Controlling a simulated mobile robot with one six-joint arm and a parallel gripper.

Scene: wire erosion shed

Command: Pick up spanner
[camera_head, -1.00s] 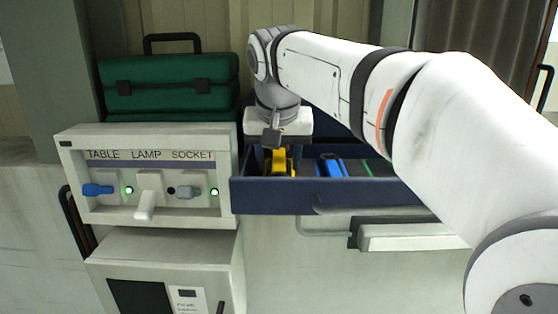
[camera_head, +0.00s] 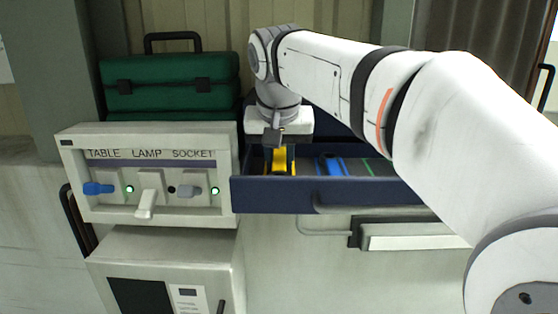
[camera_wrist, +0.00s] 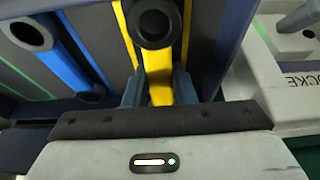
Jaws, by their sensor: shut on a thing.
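The yellow spanner (camera_head: 284,161) is in the open dark blue drawer, near its left end. In the wrist view it is a yellow bar (camera_wrist: 159,92) with a dark ring-shaped end (camera_wrist: 154,22). My gripper (camera_wrist: 158,88) is shut on the yellow bar, one blue-grey finger on each side. In the head view my gripper (camera_head: 279,150) points down into the drawer, and the drawer front hides the lower part of the grip. I cannot tell whether the spanner is clear of the drawer floor.
A blue tool (camera_head: 331,166) lies right of the yellow one in the drawer (camera_head: 330,196). A grey socket panel (camera_head: 150,215) with a lever stands close on the left, a green case (camera_head: 170,88) on top. My arm covers the drawer's right side.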

